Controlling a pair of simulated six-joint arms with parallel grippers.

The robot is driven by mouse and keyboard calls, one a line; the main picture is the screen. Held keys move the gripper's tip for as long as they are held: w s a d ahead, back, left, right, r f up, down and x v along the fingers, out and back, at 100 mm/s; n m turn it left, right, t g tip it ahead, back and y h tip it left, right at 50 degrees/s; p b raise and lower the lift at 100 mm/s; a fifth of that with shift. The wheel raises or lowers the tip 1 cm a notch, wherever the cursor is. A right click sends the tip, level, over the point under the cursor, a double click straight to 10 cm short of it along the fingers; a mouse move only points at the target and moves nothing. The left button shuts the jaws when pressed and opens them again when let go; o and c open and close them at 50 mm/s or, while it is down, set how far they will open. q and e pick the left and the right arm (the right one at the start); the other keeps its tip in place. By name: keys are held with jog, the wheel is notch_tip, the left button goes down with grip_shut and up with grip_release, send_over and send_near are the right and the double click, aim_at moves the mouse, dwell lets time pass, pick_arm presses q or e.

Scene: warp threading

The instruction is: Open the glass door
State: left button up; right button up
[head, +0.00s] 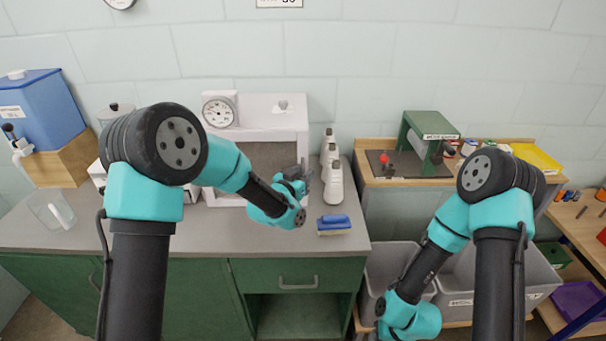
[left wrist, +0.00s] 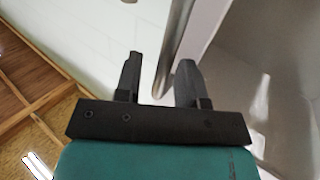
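The white cabinet (head: 222,146) with a dial on top stands at the back of the grey counter, its front panel looking grey-brown in the head view. My left gripper (head: 303,176) is at the right side of this front. In the left wrist view the gripper (left wrist: 158,76) is open, with a metal bar handle (left wrist: 176,45) showing between its fingers, closer to the right finger. I cannot tell whether they touch. A pale, glossy panel (left wrist: 255,70) lies right of the handle. Whether the door is ajar is unclear. My right gripper is out of view.
White bottles (head: 333,182) stand just right of the cabinet, close to my left gripper. A blue-topped brush or sponge (head: 333,224) lies near the counter's front. A glass beaker (head: 52,210) and blue tank (head: 42,108) stand left. Grey bins (head: 497,275) are at lower right.

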pick_arm(q)
grip_shut()
jog(key=shift+s, duration=0.2)
dwell(0.4)
